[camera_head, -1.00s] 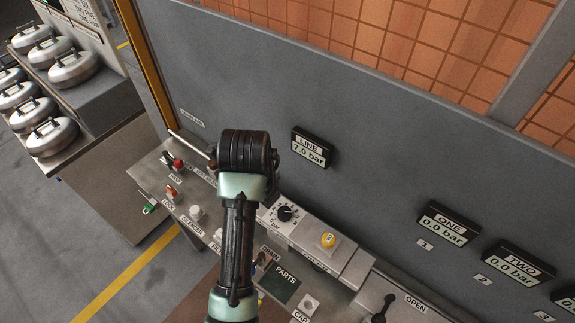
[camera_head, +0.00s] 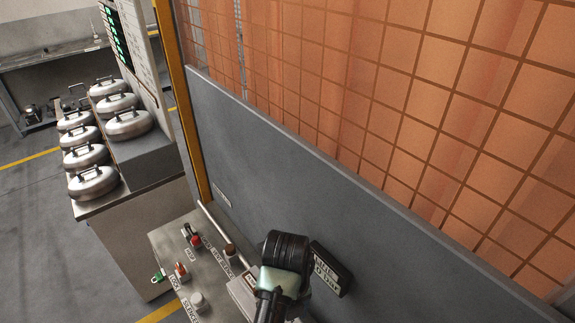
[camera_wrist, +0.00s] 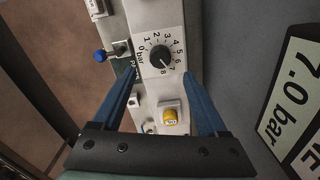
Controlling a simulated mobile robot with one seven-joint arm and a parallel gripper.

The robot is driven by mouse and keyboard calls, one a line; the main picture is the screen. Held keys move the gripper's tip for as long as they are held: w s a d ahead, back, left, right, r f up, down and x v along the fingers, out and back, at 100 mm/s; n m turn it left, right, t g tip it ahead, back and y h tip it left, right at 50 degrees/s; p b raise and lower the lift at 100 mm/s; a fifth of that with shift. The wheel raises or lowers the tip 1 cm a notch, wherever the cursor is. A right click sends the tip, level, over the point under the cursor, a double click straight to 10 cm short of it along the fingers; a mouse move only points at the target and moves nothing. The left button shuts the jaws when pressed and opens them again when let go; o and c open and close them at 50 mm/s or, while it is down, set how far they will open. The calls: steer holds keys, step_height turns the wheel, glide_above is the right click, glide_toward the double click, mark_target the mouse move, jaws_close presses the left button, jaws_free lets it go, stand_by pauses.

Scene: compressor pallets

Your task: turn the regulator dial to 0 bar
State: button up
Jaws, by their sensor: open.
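The regulator dial (camera_wrist: 160,56) is a round black knob on a white plate in the upper middle of the wrist view. Its printed scale runs from 0 to 8 bar, and its pointer mark seems to be near 7. My gripper (camera_wrist: 160,78) is open, with its two blue fingers apart on either side of the view below the dial. Nothing is between the fingertips, and they seem short of the knob. The line display (camera_wrist: 287,95) reads 7.0 bar at the right. The display also shows, partly covered by my arm, in the head view (camera_head: 332,270). The dial is not visible there.
A yellow button (camera_wrist: 170,117) sits below the dial, and a blue knob (camera_wrist: 100,56) is to its left. In the head view a red-capped control (camera_head: 195,240) is on the panel. The grey wall (camera_head: 300,170) rises behind it. Metal canisters (camera_head: 93,182) stand at the left.

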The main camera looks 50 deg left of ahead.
step_height(320, 180, down, 8)
steer(key=shift+r+p, duration=0.25)
steer(key=shift+p, duration=0.2)
steer(key=shift+c, duration=0.3)
jaws_close()
